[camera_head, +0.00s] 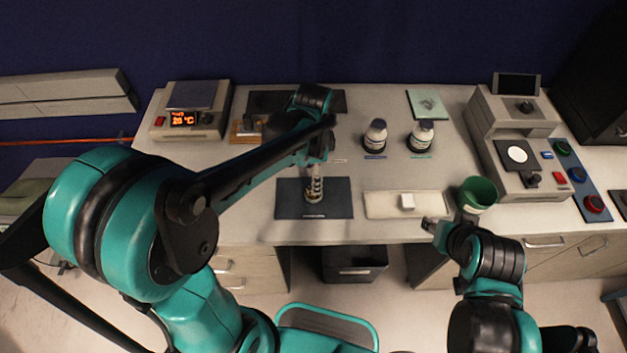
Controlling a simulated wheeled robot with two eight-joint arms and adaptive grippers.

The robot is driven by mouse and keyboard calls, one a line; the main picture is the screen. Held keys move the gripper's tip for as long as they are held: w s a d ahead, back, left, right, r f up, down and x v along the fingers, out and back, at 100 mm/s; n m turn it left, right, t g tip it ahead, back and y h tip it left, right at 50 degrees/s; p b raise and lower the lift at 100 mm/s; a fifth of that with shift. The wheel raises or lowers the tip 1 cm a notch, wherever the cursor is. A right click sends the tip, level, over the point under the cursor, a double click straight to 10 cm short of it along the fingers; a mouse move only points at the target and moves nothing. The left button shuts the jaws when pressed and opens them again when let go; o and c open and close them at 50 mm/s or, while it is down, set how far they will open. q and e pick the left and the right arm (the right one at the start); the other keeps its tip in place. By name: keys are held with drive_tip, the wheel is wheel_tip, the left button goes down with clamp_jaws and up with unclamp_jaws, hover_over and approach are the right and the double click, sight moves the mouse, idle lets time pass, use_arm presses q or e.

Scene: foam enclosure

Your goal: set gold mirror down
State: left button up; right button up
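My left gripper (314,187) points down over the dark mat (286,204) at the front of the bench. A small pale and gold-toned piece (314,197), which looks like the gold mirror, is at its fingertips, low over or on the mat. The arm and fingers partly cover it, so I cannot tell whether the fingers grip it or whether it touches the mat. My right gripper (430,223) is at the bench's front edge, in front of the white tray (432,207) and left of the green cup (478,192). Its finger opening is too small to judge.
A white block (407,202) sits on the white tray. A heater with an orange display (190,118) is at back left. An instrument (512,130) and a panel of coloured buttons (580,182) are at right.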

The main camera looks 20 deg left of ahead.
use_arm(q)
drive_tip(key=s+a+r+n+t, duration=0.4)
drive_tip(key=s+r+n+t, duration=0.3)
drive_tip(key=s+n, duration=0.3)
drive_tip(key=shift+s+a+r+n+p, duration=0.15)
drive_tip(key=shift+a+r+n+p, duration=0.3)
drive_tip(key=shift+n, duration=1.05)
drive_tip(key=shift+d, duration=0.1)
wheel_tip(320, 180, down, 5)
drive_tip(key=b, duration=0.5)
